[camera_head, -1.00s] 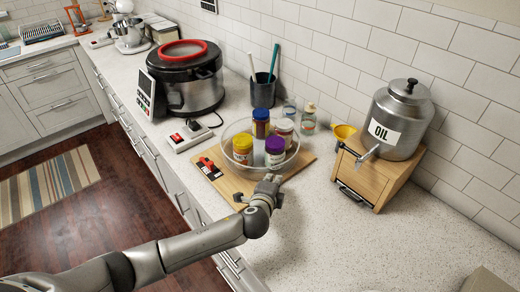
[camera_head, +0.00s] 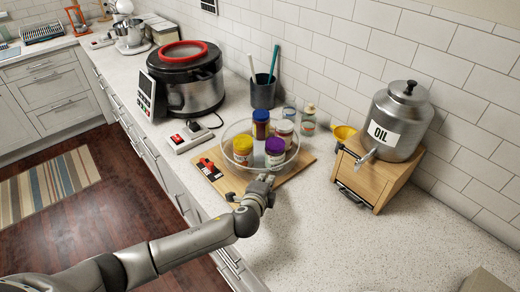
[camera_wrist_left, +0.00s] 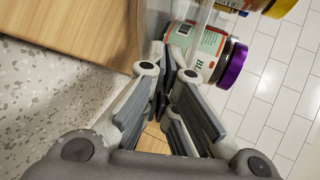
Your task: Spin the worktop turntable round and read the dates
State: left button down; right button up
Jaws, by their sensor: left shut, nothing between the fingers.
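The turntable (camera_head: 232,168) is a round clear-walled tray on a wooden board (camera_head: 291,173) on the worktop. It holds a yellow-lidded jar (camera_head: 243,150), a blue-lidded jar (camera_head: 261,123), a purple-lidded jar (camera_head: 275,151) and a pale-lidded jar (camera_head: 284,132). My left gripper (camera_head: 268,181) is shut and empty at the turntable's near right edge; I cannot tell whether it touches the rim. In the left wrist view, the shut fingers (camera_wrist_left: 168,65) are close to the clear wall, with the purple-lidded jar (camera_wrist_left: 231,65) beyond. Its label is only partly visible; no date is readable. My right gripper is out of view.
A red-and-black item (camera_head: 210,169) lies on the board's left. A cooker (camera_head: 188,85), a red-switched power strip (camera_head: 193,136), a utensil cup (camera_head: 262,94) and small bottles (camera_head: 309,119) stand behind. An oil dispenser (camera_head: 398,120) on a wooden stand is right.

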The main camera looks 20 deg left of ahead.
aim_at(252, 175)
pick_arm(q)
jog(key=shift+s+a, duration=0.1)
jog(key=shift+a, duration=0.05)
jog(key=shift+s+a, duration=0.25)
jog(key=shift+a, duration=0.9)
jog(key=shift+a+p, duration=0.1)
jog(key=shift+p, duration=0.2)
jog(key=shift+a, duration=1)
jog(key=shift+a, duration=0.15)
